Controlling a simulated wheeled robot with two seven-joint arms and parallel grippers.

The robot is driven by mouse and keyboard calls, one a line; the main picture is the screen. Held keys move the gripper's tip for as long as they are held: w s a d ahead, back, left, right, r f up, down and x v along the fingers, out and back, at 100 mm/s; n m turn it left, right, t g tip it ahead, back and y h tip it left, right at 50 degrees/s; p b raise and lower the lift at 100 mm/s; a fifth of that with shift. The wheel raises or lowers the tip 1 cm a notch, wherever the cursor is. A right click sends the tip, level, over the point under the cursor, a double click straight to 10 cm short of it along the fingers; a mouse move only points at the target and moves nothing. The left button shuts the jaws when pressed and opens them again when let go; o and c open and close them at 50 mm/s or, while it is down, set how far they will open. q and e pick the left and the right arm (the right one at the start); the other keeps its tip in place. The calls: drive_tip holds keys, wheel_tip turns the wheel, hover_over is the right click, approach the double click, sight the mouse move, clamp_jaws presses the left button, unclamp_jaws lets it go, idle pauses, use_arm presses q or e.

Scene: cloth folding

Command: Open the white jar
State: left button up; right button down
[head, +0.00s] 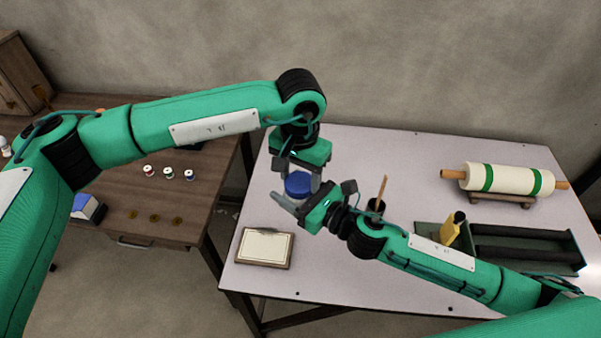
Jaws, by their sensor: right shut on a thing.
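My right gripper (288,203) comes in from the right and is shut on the white jar under the lid. My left gripper (297,177) points down from above, with its fingers apart on either side of the lid. I cannot tell whether they touch it. The lid sits level on top of the jar.
A framed card (264,247) lies front left on the light table (390,150). A dark cup with a stick (380,192) stands behind my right wrist. A white roll with green bands (505,180) and a dark green tray (560,262) with a yellow bottle (452,228) are to the right.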

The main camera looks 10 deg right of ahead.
use_arm(q)
drive_tip(key=shift+s+d, duration=0.1)
drive_tip(key=shift+s, duration=0.05)
drive_tip(key=c, duration=0.3)
drive_tip(key=shift+c, duration=0.2)
